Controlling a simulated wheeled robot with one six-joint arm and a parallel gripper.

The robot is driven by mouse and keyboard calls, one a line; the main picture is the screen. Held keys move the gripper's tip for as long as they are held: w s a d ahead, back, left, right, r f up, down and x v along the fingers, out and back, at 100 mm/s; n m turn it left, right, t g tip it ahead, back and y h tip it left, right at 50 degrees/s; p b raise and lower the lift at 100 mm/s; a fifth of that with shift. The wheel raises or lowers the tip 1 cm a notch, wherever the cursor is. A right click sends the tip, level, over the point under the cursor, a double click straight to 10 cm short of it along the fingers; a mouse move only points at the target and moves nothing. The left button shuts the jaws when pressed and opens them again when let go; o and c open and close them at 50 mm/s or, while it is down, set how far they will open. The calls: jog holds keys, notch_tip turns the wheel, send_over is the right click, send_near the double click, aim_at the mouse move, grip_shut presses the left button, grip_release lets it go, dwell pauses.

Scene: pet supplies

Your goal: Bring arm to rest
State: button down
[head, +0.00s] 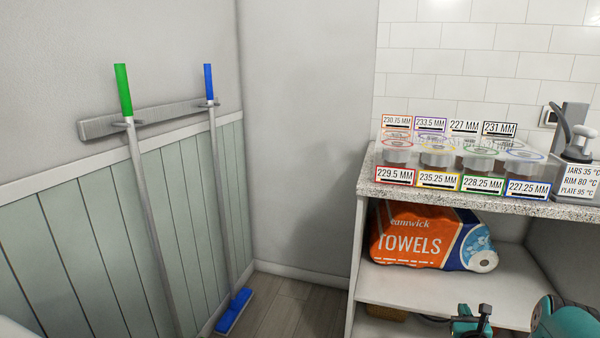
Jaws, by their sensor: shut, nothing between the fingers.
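My gripper (471,322), dark and teal, shows small at the bottom right of the head view, in front of the lower shelf. Its jaws are shut with nothing between them. The rounded teal part of my arm (565,326) shows to its right, cut off by the frame edge. The gripper is apart from the jars and the towel pack in the picture. The lowest part of the arm is out of view.
Several clear labelled jars (438,154) stand on the speckled counter (400,186), beside a grey device (572,150). A towel pack (420,238) lies on the shelf below. Green-handled (123,90) and blue-handled (209,84) poles hang left. Floor (285,305) between is clear.

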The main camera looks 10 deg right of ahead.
jog(key=w+a+r+n+t+y, duration=0.1)
jog(key=w+a+r+n+y, duration=0.8)
jog(key=w+a+r+n, duration=0.3)
jog(key=s+a+r+n+g+y, duration=0.2)
jog(key=a+r+n+g+y, duration=0.45)
jog(key=a+r+n, duration=1.1)
jog(key=s+a+r+n+g, duration=0.3)
jog(key=s+a+r+n, duration=0.1)
jog(key=s+a, duration=0.4)
jog(key=s+a+r+n+g, duration=0.4)
jog(key=s+a, duration=0.3)
jog(key=s, duration=0.1)
jog(key=s+r+n+g+h, duration=0.15)
jog(key=s+n, duration=0.25)
jog(key=s, duration=0.8)
jog(key=s+r+n+g+h, duration=0.15)
jog(key=s+n, duration=0.35)
jog(key=s, duration=0.6)
notch_tip(320, 180, up, 13)
jog(key=s+p, duration=0.1)
jog(key=p, duration=1.2)
jog(key=shift+s+d+g+h, duration=0.2)
jog(key=shift+g+h, duration=0.25)
